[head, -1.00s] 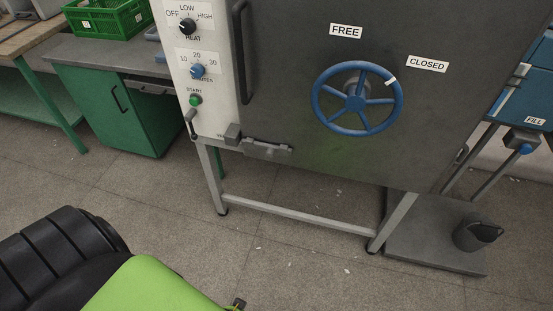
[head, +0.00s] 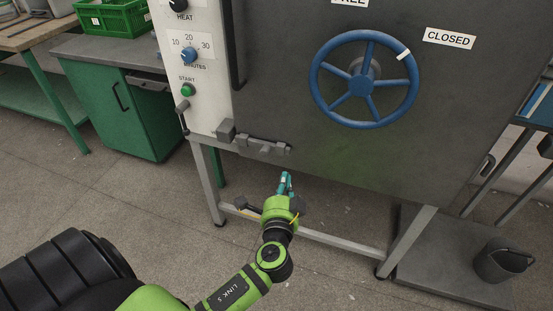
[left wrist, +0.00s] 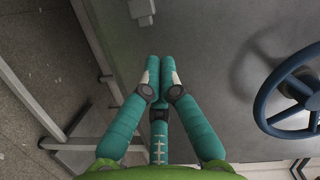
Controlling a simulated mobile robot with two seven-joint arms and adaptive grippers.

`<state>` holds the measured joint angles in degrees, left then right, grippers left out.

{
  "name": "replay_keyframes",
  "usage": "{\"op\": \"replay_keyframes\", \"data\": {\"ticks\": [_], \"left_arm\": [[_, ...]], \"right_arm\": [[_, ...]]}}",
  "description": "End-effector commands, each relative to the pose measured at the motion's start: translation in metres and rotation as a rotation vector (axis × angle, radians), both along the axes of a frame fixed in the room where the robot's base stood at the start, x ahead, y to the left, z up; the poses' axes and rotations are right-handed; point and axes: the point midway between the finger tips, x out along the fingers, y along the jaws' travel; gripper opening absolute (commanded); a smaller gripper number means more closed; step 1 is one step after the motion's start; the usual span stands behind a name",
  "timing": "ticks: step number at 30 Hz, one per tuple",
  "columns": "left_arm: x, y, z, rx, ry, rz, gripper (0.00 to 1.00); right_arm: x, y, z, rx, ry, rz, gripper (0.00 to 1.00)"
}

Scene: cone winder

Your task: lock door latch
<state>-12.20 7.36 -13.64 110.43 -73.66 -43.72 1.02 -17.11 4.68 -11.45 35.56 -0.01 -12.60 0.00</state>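The door latch (head: 262,146) is a grey sliding bolt low on the left edge of the dark cabinet door (head: 320,155). A grey block (head: 226,131) sits beside it on the white frame. I cannot tell how far the bolt reaches into the block. My left gripper (head: 286,178) is just below the latch, apart from it, with teal fingers pointing up. In the left wrist view the fingertips (left wrist: 160,62) are together and empty, and a pale grey latch part (left wrist: 142,10) shows beyond them. My right gripper is out of view.
A blue handwheel (head: 363,79) is on the door, its white mark near the CLOSED label (head: 449,38). The cabinet's leg rail (head: 330,242) runs below. A green bench (head: 120,105) stands left, and a dark bucket (head: 502,261) stands on a platform at right.

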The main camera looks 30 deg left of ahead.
Motion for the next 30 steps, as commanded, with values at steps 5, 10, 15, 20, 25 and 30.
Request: {"op": "replay_keyframes", "data": {"ticks": [5, 10, 15, 20, 25, 30], "left_arm": [[0.000, 0.000, 0.000, 0.000, 0.001, 0.000, 0.00], [0.004, 0.002, 0.000, 0.000, 0.001, -0.001, 0.00], [0.024, 0.012, 0.001, 0.000, 0.000, 0.000, 0.00], [0.055, 0.028, -0.002, 0.000, 0.000, 0.000, 0.00], [0.087, 0.044, -0.005, 0.001, 0.002, 0.000, 0.00], [0.084, 0.068, -0.012, 0.000, 0.006, 0.001, 0.00]], "right_arm": [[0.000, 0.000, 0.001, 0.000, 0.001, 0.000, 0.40], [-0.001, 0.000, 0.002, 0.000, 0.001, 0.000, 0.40], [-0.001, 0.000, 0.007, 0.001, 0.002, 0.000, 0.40], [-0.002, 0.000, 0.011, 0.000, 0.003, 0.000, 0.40], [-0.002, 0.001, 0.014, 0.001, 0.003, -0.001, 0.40], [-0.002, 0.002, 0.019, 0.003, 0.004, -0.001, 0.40]]}}
